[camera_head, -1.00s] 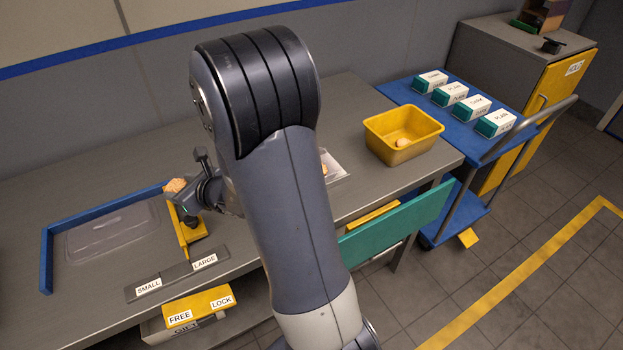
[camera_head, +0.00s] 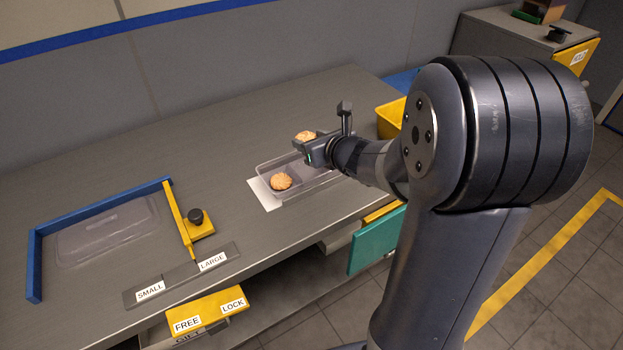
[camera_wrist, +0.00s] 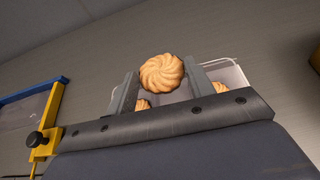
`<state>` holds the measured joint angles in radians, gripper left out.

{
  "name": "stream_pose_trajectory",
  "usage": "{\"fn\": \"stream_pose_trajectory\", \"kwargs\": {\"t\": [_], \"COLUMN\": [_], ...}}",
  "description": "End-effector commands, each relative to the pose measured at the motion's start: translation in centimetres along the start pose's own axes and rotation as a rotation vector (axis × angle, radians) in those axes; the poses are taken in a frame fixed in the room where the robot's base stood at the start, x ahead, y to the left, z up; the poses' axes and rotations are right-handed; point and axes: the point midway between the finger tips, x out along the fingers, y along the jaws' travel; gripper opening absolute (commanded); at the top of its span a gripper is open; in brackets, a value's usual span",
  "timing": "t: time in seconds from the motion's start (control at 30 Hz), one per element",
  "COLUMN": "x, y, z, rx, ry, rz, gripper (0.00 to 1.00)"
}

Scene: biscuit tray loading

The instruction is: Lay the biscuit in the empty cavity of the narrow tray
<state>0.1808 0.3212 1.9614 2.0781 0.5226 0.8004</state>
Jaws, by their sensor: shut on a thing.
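My gripper (camera_head: 304,143) is shut on a round golden biscuit (camera_head: 306,135), above the far side of the narrow tray. In the wrist view the swirled biscuit (camera_wrist: 161,73) sits between my two fingers (camera_wrist: 160,76). The clear narrow tray (camera_head: 317,186) stands on the bench on a white sheet (camera_head: 263,196). One biscuit (camera_head: 281,181) lies in its left end. The wrist view shows biscuits low on the left (camera_wrist: 142,104) and right (camera_wrist: 220,87), by the tray's two ends. The held biscuit and fingers hide the middle; my arm covers the tray's right part in the head view.
A clear lid-like tray (camera_head: 108,230) lies inside a blue corner fence (camera_head: 33,262) with a yellow stop (camera_head: 180,222) and black knob. A SMALL/LARGE strip (camera_head: 182,276) lies at the front edge. A yellow bin (camera_head: 390,119) is partly behind my arm. The bench middle is clear.

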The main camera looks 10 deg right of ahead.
Motion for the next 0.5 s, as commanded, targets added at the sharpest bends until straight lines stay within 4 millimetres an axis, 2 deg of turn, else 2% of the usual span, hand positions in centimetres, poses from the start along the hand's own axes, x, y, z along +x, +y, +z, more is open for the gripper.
{"fn": "stream_pose_trajectory", "kwargs": {"t": [0.03,0.2,0.37,0.5], "x": [0.5,1.7,2.2,3.0], "y": [0.0,0.0,0.0,0.0], "z": [-1.3,-4.2,-5.4,-7.3], "rx": [0.004,0.005,0.003,0.004], "ry": [0.004,0.005,0.004,0.005], "rz": [0.0,0.0,0.0,0.0], "gripper": [0.42,0.42,0.42,0.42]}}
